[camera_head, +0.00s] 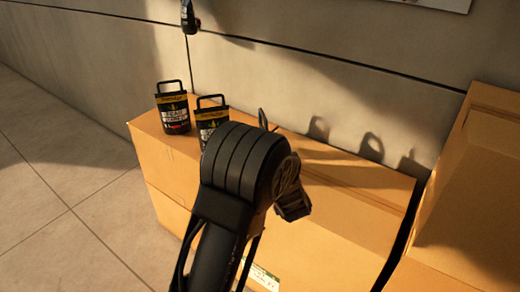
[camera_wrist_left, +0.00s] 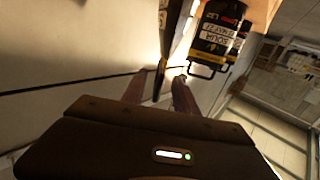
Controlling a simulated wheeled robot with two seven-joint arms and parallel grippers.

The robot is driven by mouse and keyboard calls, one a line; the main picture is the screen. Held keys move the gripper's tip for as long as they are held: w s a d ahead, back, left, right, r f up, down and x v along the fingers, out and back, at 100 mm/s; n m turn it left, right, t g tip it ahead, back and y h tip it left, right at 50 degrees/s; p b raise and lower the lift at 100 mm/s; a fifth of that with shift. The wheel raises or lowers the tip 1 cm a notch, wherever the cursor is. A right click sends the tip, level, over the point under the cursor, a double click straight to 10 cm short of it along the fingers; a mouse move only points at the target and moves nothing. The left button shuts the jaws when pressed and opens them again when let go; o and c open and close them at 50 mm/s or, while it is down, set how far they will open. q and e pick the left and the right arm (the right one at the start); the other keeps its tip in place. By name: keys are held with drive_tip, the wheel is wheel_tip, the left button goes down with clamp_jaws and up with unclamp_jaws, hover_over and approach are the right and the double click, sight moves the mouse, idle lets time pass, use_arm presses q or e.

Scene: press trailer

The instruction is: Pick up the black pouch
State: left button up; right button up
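Black pouches with yellow bands and loop handles stand on a cardboard box. In the head view one (camera_head: 173,113) is at the left end, and a second (camera_head: 210,117) is beside it, partly behind my left arm. A thin dark loop (camera_head: 263,119) shows above the arm's joint; I cannot tell if it is another handle. In the left wrist view a pouch (camera_wrist_left: 215,38) appears upside down right of the fingers. My left gripper (camera_wrist_left: 159,92) has its fingers apart, with a narrow dark edge-on item (camera_wrist_left: 158,78) between them, no clear contact. The arm hides the fingertips in the head view.
The cardboard box (camera_head: 345,210) stands against a grey panelled wall (camera_head: 350,45). A taller carton (camera_head: 475,190) rises at the right. A black item (camera_head: 189,16) is on the wall above the pouches. Tiled floor (camera_head: 60,200) is clear at the left.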

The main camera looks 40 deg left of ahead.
use_arm(q)
drive_tip(key=shift+x, duration=1.25)
drive_tip(key=shift+f, duration=0.1)
drive_tip(key=x, duration=0.5)
drive_tip(key=shift+a, duration=0.15)
clamp_jaws()
idle(1.1)
